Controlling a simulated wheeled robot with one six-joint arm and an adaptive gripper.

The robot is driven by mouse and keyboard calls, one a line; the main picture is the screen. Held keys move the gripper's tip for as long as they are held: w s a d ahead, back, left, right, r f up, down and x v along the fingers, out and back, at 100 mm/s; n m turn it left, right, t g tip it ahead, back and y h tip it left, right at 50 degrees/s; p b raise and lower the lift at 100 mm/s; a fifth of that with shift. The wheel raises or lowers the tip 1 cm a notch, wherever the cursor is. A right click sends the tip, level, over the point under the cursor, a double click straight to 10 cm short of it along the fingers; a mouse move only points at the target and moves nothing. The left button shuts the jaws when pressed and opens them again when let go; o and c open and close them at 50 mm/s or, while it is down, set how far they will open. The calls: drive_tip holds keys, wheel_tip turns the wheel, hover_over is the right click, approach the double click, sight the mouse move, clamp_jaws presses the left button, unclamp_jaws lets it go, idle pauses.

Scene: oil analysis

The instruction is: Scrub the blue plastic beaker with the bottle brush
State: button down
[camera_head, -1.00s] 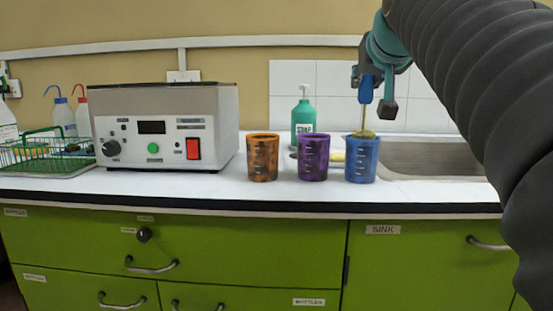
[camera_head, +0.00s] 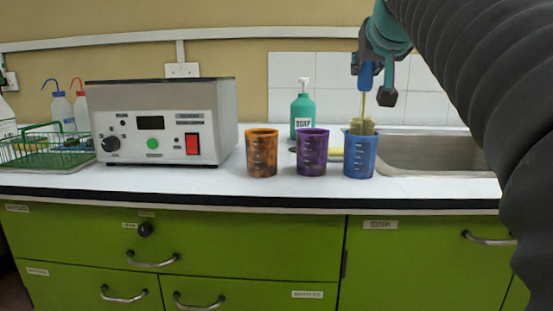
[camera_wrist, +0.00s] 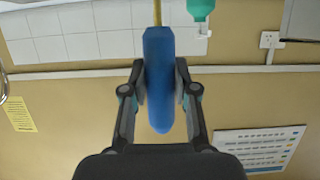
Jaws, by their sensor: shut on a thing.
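The blue plastic beaker (camera_head: 360,158) stands upright on the white counter, at the right end of a row of three beakers. My gripper (camera_head: 376,82) is above it and shut on the blue handle of the bottle brush (camera_head: 365,76). The brush points down, and its yellowish bristle head (camera_head: 362,126) is at the beaker's mouth, partly above the rim. Whether the bristles touch the inner wall cannot be told. In the wrist view the blue handle (camera_wrist: 158,80) sits between both fingers, with the thin stem running to the top edge.
A purple beaker (camera_head: 312,153) and an orange beaker (camera_head: 262,154) stand to the left of the blue one. A green soap bottle (camera_head: 302,116) is behind them. The sink (camera_head: 430,153) lies to the right. A white instrument (camera_head: 160,130) and a green wire rack (camera_head: 45,150) are farther left.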

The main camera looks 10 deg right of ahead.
wheel_tip(320, 180, down, 2)
drive_tip(key=shift+b, duration=0.55)
drive_tip(key=shift+r, duration=0.25)
drive_tip(key=shift+r+p, duration=1.55)
drive_tip(key=shift+p, duration=0.1)
drive_tip(key=shift+f+b, duration=1.5)
drive_tip(key=shift+f, duration=0.2)
